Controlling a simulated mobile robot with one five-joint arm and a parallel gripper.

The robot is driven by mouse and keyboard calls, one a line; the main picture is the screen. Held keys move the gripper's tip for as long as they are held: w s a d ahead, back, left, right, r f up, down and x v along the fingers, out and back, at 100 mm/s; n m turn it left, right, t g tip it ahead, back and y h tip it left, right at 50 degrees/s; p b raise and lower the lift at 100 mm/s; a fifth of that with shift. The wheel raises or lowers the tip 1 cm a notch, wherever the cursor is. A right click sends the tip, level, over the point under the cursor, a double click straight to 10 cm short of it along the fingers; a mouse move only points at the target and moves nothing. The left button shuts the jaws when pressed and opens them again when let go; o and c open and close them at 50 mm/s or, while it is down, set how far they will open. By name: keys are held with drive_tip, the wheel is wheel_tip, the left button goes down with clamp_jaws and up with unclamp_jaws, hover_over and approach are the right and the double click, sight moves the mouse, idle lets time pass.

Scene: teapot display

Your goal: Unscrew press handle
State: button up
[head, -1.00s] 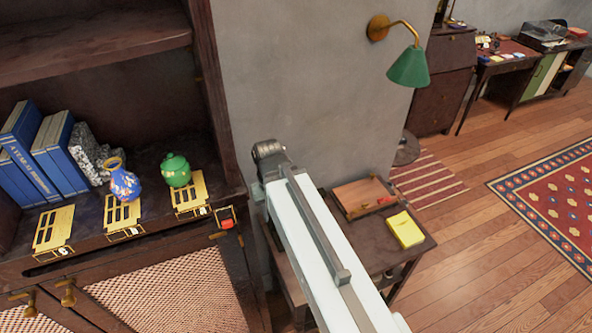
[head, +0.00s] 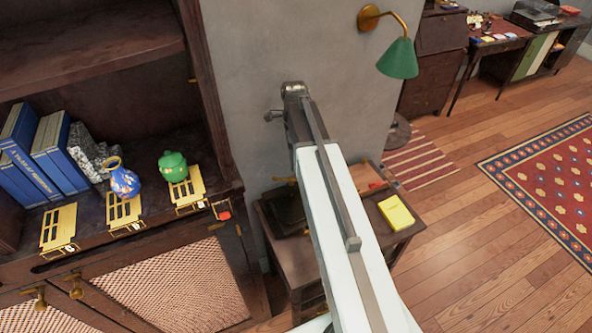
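A dark press-like object (head: 283,212) sits on the small wooden side table (head: 335,262), left of my arm. A brass bar (head: 286,181), which looks like its handle, shows at its top. My arm partly covers the table and may hide part of the press. My arm reaches up from the lower right and ends above the press in the picture, against the grey wall. A small grey piece (head: 274,115) sticks out to the left near the arm's end. I cannot tell whether it is part of my gripper, and no fingers show clearly.
A wooden tray (head: 368,176) and a yellow notepad (head: 396,212) lie on the side table, right of my arm. A green wall lamp (head: 398,58) hangs above. At left, a cabinet holds books, a blue vase (head: 122,178) and a green teapot (head: 174,166). The floor at right is open.

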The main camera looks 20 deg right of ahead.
sight(291, 181)
drive_tip(key=f+b, duration=0.2)
drive_tip(key=f+m+b, duration=0.1)
drive_tip(key=f+b, duration=0.2)
drive_tip(key=f+m+b, duration=0.1)
drive_tip(key=f+b, duration=0.1)
drive_tip(key=b, duration=0.1)
drive_tip(key=shift+s+d+f, duration=0.2)
drive_tip(key=shift+s+d, duration=0.15)
drive_tip(key=shift+d, duration=0.05)
drive_tip(key=shift+r, duration=0.1)
clamp_jaws()
drive_tip(key=shift+a, duration=0.2)
drive_tip(key=shift+d, duration=0.1)
